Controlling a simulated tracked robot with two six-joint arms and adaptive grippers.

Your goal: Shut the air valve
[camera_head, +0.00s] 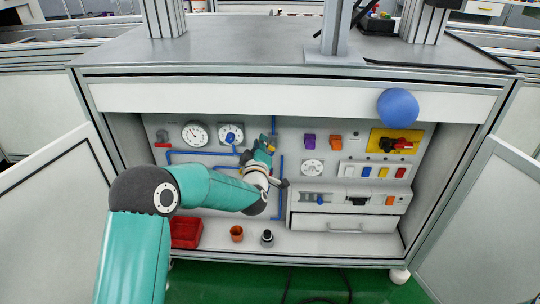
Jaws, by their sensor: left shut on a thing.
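My left arm reaches from the lower left into the open cabinet under the bench. My left gripper (267,146) is at the back panel, in front of the blue air pipe (274,124). It is shut on the air valve's handle, which the fingers mostly hide; a small yellow part shows at the fingertips. I cannot tell the handle's angle. The blue pipe runs down from the top of the panel to the gripper and shows again below it. My right gripper is not in view.
A red bin (186,232) and small pots (237,233) stand on the cabinet floor. A blue ball (398,108) shows before the upper right edge.

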